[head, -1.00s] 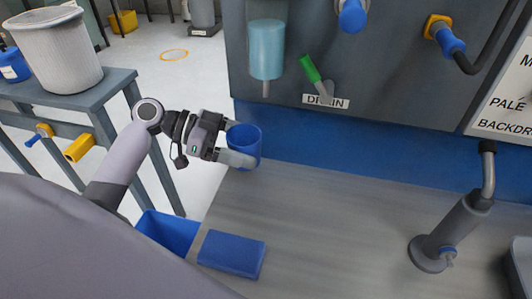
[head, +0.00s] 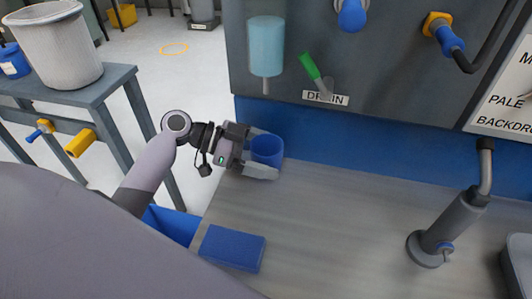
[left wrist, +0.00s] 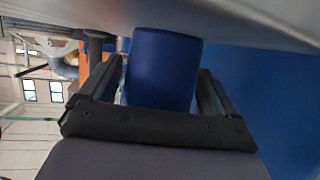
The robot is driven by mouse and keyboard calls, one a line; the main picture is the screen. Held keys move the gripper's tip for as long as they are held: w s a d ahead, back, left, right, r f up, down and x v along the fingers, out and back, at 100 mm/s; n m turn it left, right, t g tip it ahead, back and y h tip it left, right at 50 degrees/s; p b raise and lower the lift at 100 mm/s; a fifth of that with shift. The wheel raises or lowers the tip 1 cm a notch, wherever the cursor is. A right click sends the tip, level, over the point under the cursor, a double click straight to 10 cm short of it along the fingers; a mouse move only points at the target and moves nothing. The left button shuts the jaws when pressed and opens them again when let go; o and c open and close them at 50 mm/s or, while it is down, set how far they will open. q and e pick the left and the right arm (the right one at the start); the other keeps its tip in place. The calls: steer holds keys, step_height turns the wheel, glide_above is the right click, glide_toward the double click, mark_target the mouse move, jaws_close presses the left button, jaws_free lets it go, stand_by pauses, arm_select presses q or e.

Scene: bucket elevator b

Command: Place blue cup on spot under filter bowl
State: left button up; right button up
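The blue cup (head: 267,151) stands upright on the grey worktop (head: 330,220), near the blue back wall and roughly below the clear blue filter bowl (head: 266,47). My left gripper (head: 262,153) comes in from the left, one finger on either side of the cup. In the left wrist view the cup (left wrist: 162,68) fills the space between the fingers, with a small gap showing at its left side. The fingers look open around it; contact on the right side is hard to judge. The right gripper is out of view.
A green-handled drain valve (head: 310,66) sits on the panel above. A blue block (head: 232,249) lies at the worktop's front left edge. A grey pipe fitting (head: 449,228) stands at the right. The middle of the worktop is clear.

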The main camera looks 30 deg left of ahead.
arm_select(q)
steer(key=shift+r, duration=0.1)
steer(key=shift+a, duration=0.15)
steer(key=b+v, duration=0.1)
steer(key=v, duration=1)
steer(key=shift+s+a+r, duration=0.15)
steer(key=shift+a+r, duration=0.1)
steer(key=shift+a, duration=0.05)
